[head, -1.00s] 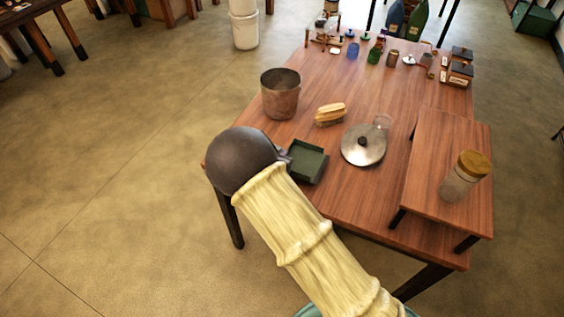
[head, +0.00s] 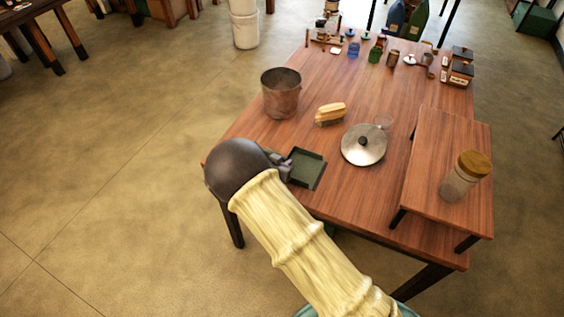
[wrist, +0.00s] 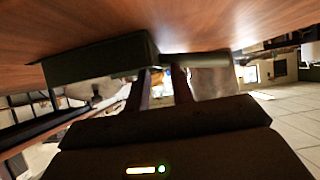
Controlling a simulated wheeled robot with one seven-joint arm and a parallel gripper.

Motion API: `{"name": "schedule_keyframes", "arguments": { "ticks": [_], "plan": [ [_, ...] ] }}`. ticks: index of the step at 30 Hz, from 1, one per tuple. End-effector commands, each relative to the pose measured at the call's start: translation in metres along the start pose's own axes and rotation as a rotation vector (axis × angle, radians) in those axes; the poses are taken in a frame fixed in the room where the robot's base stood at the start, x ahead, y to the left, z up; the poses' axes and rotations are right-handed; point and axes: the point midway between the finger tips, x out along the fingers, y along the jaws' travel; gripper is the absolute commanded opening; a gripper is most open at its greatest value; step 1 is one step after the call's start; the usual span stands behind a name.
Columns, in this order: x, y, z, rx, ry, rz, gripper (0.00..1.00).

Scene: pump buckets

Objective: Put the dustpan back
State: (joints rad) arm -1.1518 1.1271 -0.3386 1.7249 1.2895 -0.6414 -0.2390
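The dustpan (head: 308,170) is a dark green, shallow, square pan on the brown wooden table near its front-left edge. In the wrist view its dark green side (wrist: 98,60) shows at the left, close against the tabletop, which fills the top of the picture. My gripper (head: 284,164) is at the pan's left side in the head view, partly hidden by my dark round wrist. In the wrist view my gripper (wrist: 160,88) has its two dark fingers apart, with the room showing between them. I cannot tell whether a finger touches the pan.
A rusty metal pot (head: 281,98) stands behind the dustpan. A yellow brush (head: 330,115) and a round metal lid (head: 363,146) lie nearby. A raised wooden stand (head: 440,150) with a cork-lidded jar (head: 465,178) is at the right. Several small items crowd the far end.

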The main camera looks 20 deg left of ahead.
Motion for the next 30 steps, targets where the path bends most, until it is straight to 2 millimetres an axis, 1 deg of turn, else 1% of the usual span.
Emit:
{"name": "schedule_keyframes", "arguments": {
  "ticks": [5,8,11,14,21,24,27,30],
  "plan": [
    [-0.001,0.000,-0.002,0.000,0.000,0.000,0.23],
    [-0.008,-0.001,-0.002,0.002,0.000,-0.001,0.23],
    [-0.021,-0.001,-0.002,0.001,-0.001,-0.002,0.23],
    [-0.038,-0.001,-0.002,0.001,-0.001,-0.003,0.23],
    [-0.086,-0.001,-0.002,0.001,-0.001,-0.003,0.23],
    [-0.104,-0.001,-0.002,0.001,0.000,-0.002,0.23],
    [-0.115,-0.001,-0.002,0.000,0.000,-0.002,0.23],
    [-0.121,0.000,-0.002,0.000,0.000,0.000,0.23]
  ]
}}
